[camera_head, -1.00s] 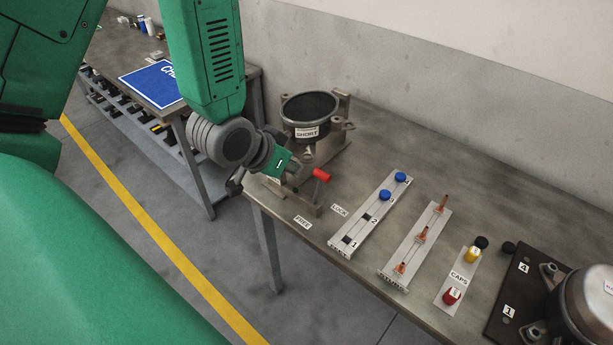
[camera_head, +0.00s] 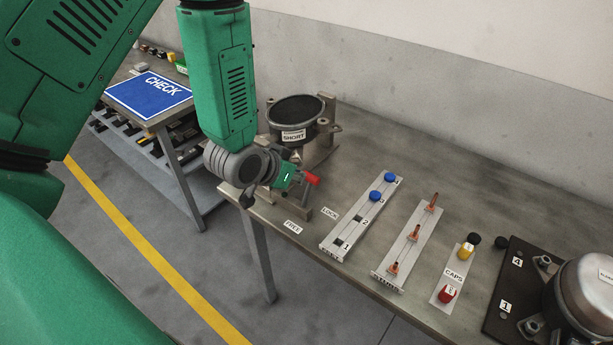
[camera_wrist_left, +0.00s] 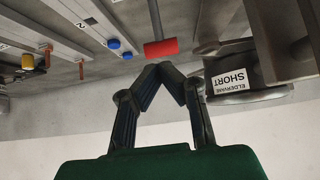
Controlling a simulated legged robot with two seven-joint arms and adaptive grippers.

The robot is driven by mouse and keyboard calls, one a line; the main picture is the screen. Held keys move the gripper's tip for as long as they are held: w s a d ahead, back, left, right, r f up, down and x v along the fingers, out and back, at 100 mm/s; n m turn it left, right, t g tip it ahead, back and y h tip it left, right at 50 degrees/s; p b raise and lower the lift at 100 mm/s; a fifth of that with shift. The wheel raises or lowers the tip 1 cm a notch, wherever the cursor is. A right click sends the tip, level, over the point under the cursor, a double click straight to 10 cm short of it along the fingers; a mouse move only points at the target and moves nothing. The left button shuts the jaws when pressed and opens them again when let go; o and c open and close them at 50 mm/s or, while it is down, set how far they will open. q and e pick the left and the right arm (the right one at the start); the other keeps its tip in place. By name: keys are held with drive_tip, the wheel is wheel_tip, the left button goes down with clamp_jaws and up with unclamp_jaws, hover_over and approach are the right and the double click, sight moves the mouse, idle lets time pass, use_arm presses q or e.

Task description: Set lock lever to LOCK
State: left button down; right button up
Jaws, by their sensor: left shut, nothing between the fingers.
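The lock lever has a red handle (camera_head: 311,178) and rises from a metal base at the bench's left end, beside the compressor. The FREE label (camera_head: 292,227) and LOCK label (camera_head: 329,214) lie on the bench in front of it. My left gripper (camera_head: 299,181) is right beside the red handle, partly hidden by its own green body. In the left wrist view the gripper (camera_wrist_left: 161,68) is shut and empty, its fingertips together just below the red handle (camera_wrist_left: 161,48) in the picture. I cannot tell whether they touch. My right gripper is not in view.
The dark compressor (camera_head: 295,115) labelled SHORT stands close behind the lever. A rail with blue knobs (camera_head: 340,240), a rail with orange pins (camera_head: 385,272) and a caps strip (camera_head: 441,292) lie to the right. A blue CHECK board (camera_head: 135,98) is on another bench.

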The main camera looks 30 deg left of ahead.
sight(310, 175)
use_arm(q)
drive_tip(key=x, duration=0.4)
drive_tip(key=shift+p, duration=0.3)
drive_tip(key=shift+w+a+f, duration=0.25)
drive_tip(key=shift+f, duration=0.1)
drive_tip(key=shift+d, duration=0.1)
drive_tip(key=shift+w+d+f+b, duration=0.1)
drive_tip(key=shift+w+f+b, duration=0.3)
drive_tip(key=shift+w, duration=0.45)
